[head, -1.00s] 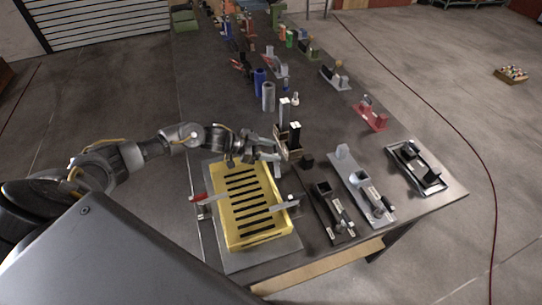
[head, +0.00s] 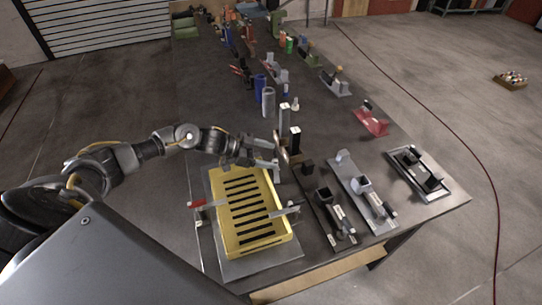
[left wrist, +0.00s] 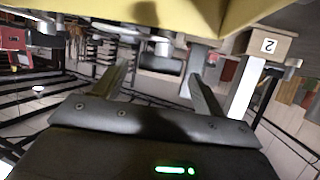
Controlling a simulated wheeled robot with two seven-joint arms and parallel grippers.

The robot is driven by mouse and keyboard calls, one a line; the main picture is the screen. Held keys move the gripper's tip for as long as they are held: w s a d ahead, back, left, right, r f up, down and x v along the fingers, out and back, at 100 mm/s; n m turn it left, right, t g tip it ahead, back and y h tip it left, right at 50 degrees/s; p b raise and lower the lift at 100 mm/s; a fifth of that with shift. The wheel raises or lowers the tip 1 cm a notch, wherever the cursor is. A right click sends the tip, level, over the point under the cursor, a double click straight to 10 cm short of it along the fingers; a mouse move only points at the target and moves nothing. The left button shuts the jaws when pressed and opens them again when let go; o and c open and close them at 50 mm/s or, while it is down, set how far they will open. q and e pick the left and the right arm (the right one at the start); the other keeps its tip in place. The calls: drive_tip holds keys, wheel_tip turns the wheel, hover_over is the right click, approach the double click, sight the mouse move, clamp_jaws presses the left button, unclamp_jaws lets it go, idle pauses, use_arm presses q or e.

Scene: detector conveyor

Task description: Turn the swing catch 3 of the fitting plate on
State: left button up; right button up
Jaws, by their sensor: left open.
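A yellow slotted block (head: 217,190) lies on a grey fitting plate (head: 222,267) near the table's front. I cannot read which is catch 3. My left gripper (head: 277,160) is open, beyond the block's far right corner. In the left wrist view its fingers (left wrist: 158,88) are spread, with a dark cylinder (left wrist: 160,64) seen beyond them and the yellow block (left wrist: 160,14) along the top. My right gripper is not in view.
A wooden block marked 2 (left wrist: 268,45) is close by in the left wrist view. Dark and grey fixtures (head: 362,188) stand right of the plate. Upright posts (head: 295,140) rise just beyond my left gripper. Blue and grey cylinders (head: 268,101) stand farther back.

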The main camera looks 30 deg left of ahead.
use_arm(q)
drive_tip(key=b+v, duration=0.2)
drive_tip(key=v, duration=0.7)
drive_tip(key=shift+s+a, duration=0.2)
drive_tip(key=shift+a, duration=0.05)
drive_tip(key=shift+c, duration=0.4)
